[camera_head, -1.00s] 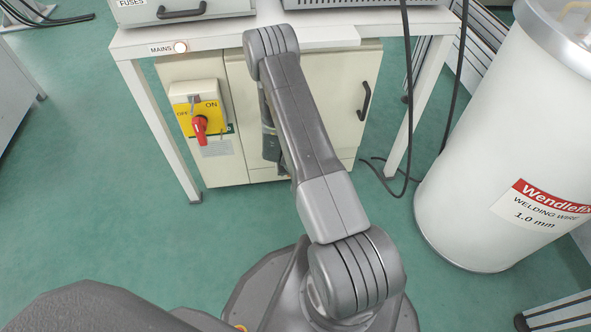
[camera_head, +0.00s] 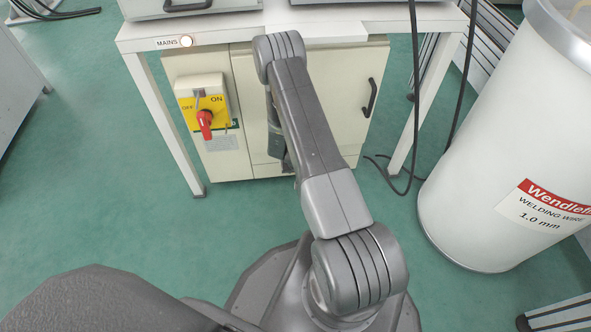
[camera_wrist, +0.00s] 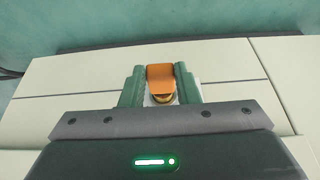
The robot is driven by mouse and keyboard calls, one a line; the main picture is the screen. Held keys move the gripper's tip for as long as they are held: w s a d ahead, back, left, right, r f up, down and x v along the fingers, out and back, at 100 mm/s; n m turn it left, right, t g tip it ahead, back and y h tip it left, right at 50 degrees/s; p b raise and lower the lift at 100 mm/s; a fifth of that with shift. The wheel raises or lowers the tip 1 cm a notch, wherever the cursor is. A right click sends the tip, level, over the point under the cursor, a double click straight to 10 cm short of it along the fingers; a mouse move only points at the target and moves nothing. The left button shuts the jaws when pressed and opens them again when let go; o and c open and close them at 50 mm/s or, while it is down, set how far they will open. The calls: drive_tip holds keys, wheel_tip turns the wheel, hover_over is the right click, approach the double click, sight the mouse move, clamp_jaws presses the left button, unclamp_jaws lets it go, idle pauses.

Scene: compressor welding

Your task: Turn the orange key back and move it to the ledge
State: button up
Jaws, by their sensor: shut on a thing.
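The orange key (camera_wrist: 160,77) shows in the wrist view between the two green fingers of my gripper (camera_wrist: 160,88). The fingers are shut on it, one on each side. A brass round part (camera_wrist: 162,98) sits just below the orange part, with a pale plate around it. Whether the key is seated in a lock is hard to tell. In the head view my arm reaches to the cream cabinet (camera_head: 330,100), and it hides the key and fingertips. No ledge can be clearly identified.
A yellow switch plate with a red handle (camera_head: 205,121) is on the cabinet's left side, marked OFF and ON. A white table (camera_head: 215,33) stands over the cabinet. A black cable (camera_head: 414,95) hangs at the right, near a large white welding wire drum (camera_head: 500,150).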

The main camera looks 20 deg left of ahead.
clamp_jaws()
drive_tip(key=shift+o, duration=0.8)
unclamp_jaws()
clamp_jaws()
drive_tip(key=shift+s+d+b, duration=0.15)
drive_tip(key=shift+s+b, duration=0.15)
drive_tip(key=shift+b, duration=0.55)
drive_tip(key=shift+s+d+b, duration=0.6)
drive_tip(key=shift+s+b, duration=0.35)
drive_tip(key=shift+b, duration=0.1)
drive_tip(key=shift+s+d+b, duration=0.55)
drive_tip(key=shift+s+b, duration=0.35)
drive_tip(key=shift+b, duration=0.1)
